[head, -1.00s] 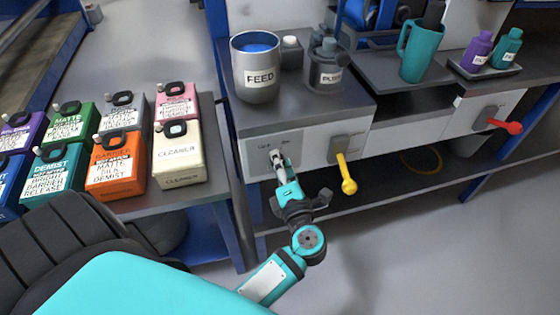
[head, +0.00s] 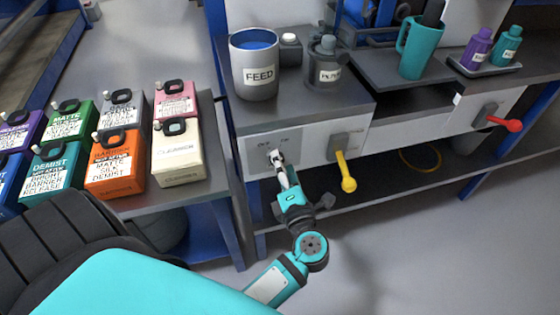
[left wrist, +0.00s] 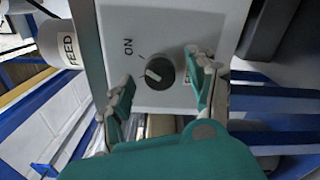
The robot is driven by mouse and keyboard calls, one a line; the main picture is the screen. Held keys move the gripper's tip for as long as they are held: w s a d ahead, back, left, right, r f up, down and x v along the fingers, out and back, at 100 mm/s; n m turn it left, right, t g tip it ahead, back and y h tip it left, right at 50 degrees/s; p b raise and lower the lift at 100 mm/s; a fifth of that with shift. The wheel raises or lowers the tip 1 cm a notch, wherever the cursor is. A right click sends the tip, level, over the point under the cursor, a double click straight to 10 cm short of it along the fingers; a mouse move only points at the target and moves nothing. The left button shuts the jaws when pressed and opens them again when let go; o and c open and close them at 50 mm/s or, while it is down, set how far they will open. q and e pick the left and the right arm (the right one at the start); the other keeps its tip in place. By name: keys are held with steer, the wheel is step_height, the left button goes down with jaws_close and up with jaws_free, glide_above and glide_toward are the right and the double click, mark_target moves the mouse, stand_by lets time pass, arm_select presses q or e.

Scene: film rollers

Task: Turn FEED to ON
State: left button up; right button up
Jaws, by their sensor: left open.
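The FEED canister (head: 256,68), grey with blue inside, stands on the bench above a grey switch panel (head: 258,149). The panel's OFF and ON labels show small in the head view. My right gripper is not in view.
A yellow lever (head: 344,170) sits just right of the panel and a red lever (head: 506,125) farther right. Several labelled cans, including a cream one (head: 178,155), crowd the left table. The floor in front of the bench (head: 420,240) is clear.

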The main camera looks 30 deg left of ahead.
arm_select(q)
steer(key=v, duration=0.5)
steer(key=shift+s+d, duration=0.25)
steer(key=shift+d, duration=0.05)
